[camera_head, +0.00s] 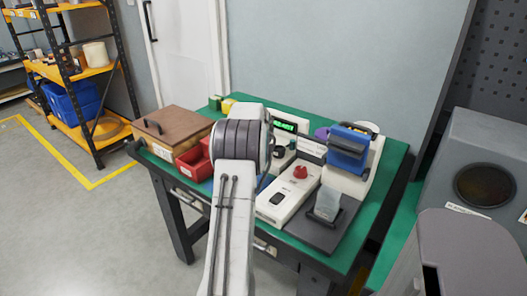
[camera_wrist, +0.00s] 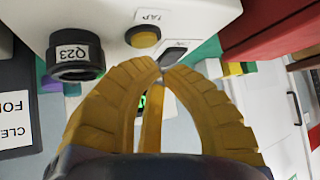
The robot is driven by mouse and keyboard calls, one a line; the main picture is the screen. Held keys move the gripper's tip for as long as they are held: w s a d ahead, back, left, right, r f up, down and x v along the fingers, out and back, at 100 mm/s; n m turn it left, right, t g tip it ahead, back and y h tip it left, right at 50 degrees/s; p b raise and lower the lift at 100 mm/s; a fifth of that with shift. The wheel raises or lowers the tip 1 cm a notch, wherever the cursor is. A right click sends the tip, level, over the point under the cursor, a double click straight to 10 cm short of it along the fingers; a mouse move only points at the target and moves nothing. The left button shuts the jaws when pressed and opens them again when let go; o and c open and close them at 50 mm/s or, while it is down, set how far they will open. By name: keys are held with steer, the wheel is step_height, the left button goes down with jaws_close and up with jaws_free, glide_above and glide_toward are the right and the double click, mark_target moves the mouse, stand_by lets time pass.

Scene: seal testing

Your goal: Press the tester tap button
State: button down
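In the wrist view the tap button (camera_wrist: 143,35) is a round yellow button in a dark ring, beside a TAP label (camera_wrist: 155,16) on the white tester (camera_wrist: 208,14). My gripper (camera_wrist: 164,71) has curved yellow fingers whose tips come together with nothing seen between them. The tips appear just below and right of the button, apart from it in the picture; the depth gap is hard to judge. In the head view my arm hides the fingers. The tester's green display (camera_head: 285,126) shows there behind my wrist, and I cannot make out the tap button.
On the green table (camera_head: 393,153) stand red bins (camera_head: 193,158), a brown-lidded box (camera_head: 172,128), a white unit with a red button (camera_head: 300,171), and a blue clamp device (camera_head: 348,147). A grey speaker-like box (camera_head: 485,150) is at right.

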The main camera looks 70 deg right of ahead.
steer(key=shift+f, duration=0.25)
stand_by(1.2)
steer(key=shift+f+b, duration=0.2)
steer(key=shift+b, duration=0.25)
steer(key=shift+f+b, duration=0.3)
steer(key=shift+f, duration=0.1)
stand_by(0.8)
steer(key=shift+r, duration=0.15)
steer(key=shift+r+p, duration=0.55)
steer(key=shift+r, duration=0.15)
steer(key=shift+r+p, duration=1.8)
steer(key=shift+r, duration=0.7)
